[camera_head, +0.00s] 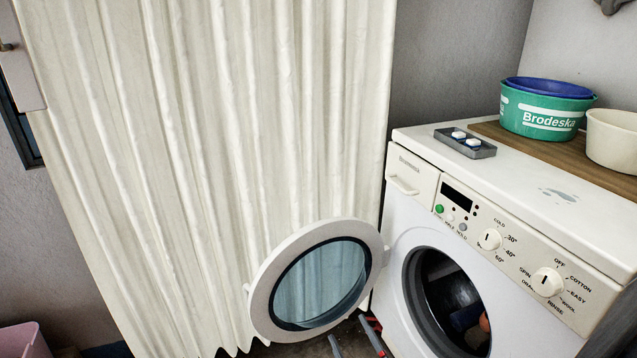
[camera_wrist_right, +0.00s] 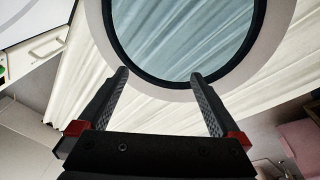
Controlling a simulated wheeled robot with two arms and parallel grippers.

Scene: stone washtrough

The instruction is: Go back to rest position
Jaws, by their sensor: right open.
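My right gripper (camera_head: 348,328) shows at the bottom of the head view, just below the open washing machine door (camera_head: 377,250). In the right wrist view my right gripper (camera_wrist_right: 159,74) has its two fingers spread wide with nothing between them. The door's glass and white rim (camera_wrist_right: 180,93) lie beyond the fingertips in that view. The washing machine (camera_head: 413,215) stands at the right with its round opening uncovered. Something blue (camera_head: 466,316) and something orange are partly visible inside its dark drum. My left gripper is out of view.
A white curtain (camera_head: 180,130) hangs behind the door. On the machine are a grey tray with white tablets (camera_head: 483,152), a wooden board, a green tub (camera_head: 515,112) with a blue one in it, and a cream tub (camera_head: 612,140). A pink container (camera_head: 22,343) stands at lower left.

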